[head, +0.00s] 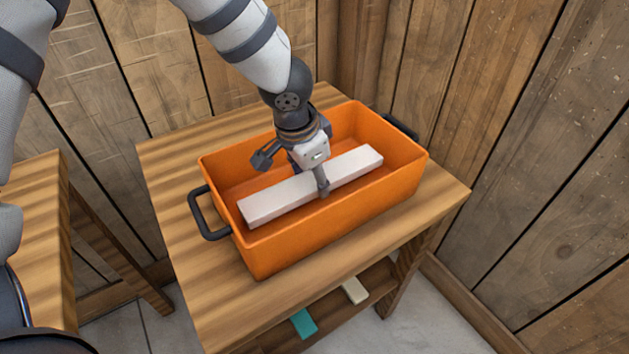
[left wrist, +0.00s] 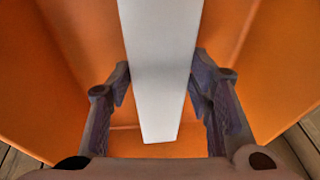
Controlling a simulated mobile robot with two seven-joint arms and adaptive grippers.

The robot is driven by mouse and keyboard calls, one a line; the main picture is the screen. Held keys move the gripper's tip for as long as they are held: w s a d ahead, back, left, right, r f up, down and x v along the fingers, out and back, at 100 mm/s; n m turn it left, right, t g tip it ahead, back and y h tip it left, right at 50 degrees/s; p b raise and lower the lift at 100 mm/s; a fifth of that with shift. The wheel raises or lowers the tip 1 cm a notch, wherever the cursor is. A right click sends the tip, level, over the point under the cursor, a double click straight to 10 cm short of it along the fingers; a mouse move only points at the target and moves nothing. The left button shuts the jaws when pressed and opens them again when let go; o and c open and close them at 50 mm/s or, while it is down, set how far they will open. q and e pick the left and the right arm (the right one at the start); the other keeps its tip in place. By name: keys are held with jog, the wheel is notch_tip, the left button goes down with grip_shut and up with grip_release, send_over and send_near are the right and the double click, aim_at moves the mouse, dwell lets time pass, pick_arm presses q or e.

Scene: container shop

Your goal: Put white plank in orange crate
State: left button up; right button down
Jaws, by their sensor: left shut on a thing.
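The white plank (head: 355,166) is inside the orange crate (head: 330,218), lying lengthwise along it within the walls. My left gripper (head: 311,178) reaches down into the crate and is shut on the plank near its middle. In the left wrist view the plank (left wrist: 160,70) runs between the two fingers of the gripper (left wrist: 160,90), with the orange crate (left wrist: 50,90) around it. I cannot tell whether the plank touches the crate's floor. My right gripper is not in view.
The crate stands on a wooden table (head: 172,205) with black handles at its ends. A teal piece (head: 304,323) and a cream piece (head: 355,290) lie on the lower shelf. Wooden walls (head: 520,130) stand close behind and at the right. Another wooden table (head: 40,230) is at the left.

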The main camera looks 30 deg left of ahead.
aim_at(304, 190)
pick_arm(q)
notch_tip(304, 190, down, 2)
jog(key=shift+f, duration=0.2)
jog(key=shift+r, duration=0.1)
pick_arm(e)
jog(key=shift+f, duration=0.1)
pick_arm(q)
jog(key=o, duration=1.3)
jog(key=p+v, duration=0.1)
jog(key=v, duration=1.1)
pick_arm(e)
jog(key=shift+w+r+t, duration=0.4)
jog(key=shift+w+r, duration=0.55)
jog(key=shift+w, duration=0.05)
